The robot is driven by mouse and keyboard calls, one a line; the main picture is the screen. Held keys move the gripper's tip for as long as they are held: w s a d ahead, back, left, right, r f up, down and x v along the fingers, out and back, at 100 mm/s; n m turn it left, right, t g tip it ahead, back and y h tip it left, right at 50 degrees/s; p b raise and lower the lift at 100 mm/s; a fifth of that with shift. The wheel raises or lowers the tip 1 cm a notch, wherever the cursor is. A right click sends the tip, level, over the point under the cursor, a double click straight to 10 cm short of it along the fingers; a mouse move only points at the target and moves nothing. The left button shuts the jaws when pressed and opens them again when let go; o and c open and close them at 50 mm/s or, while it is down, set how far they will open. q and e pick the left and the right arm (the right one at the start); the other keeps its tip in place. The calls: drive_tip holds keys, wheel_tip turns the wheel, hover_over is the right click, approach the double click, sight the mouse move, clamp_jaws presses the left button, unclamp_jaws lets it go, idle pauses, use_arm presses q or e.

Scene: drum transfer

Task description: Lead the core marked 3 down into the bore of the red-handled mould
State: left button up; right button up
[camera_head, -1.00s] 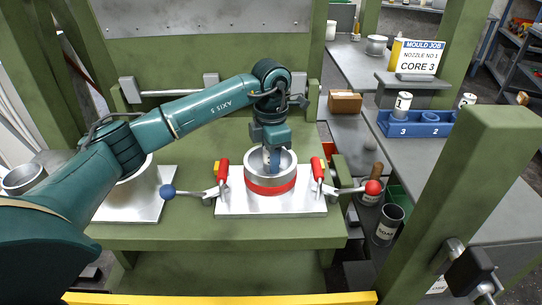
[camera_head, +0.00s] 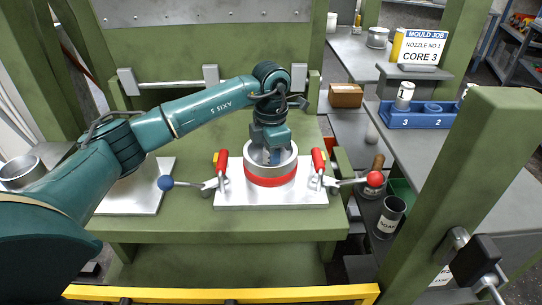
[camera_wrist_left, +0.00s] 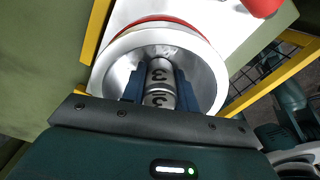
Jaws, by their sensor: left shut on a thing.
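The red-handled mould (camera_head: 270,182) is a grey cylinder with a red band, clamped on a white plate (camera_head: 240,200) between two red-handled clamps. My left gripper (camera_head: 274,156) points straight down into the mould's open top. In the wrist view its blue fingers are shut on the core marked 3 (camera_wrist_left: 160,83), a metal cylinder with black 3s. The core is inside the mould's rim (camera_wrist_left: 207,62), roughly central, with the shiny sloped inner wall around it. The core's lower end and the bore are hidden. My right gripper is not in view.
A blue rack (camera_head: 418,121) with a core marked 1 (camera_head: 404,95) stands on the right bench beside the CORE 3 sign (camera_head: 422,47). Levers with blue (camera_head: 165,183) and red (camera_head: 375,179) knobs flank the mould. A green post (camera_head: 430,190) stands at right.

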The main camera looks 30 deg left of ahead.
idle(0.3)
use_arm(q)
drive_tip(key=o, duration=1.2)
drive_tip(key=shift+f, duration=0.1)
wheel_tip(320, 180, up, 13)
drive_tip(key=shift+r, duration=0.15)
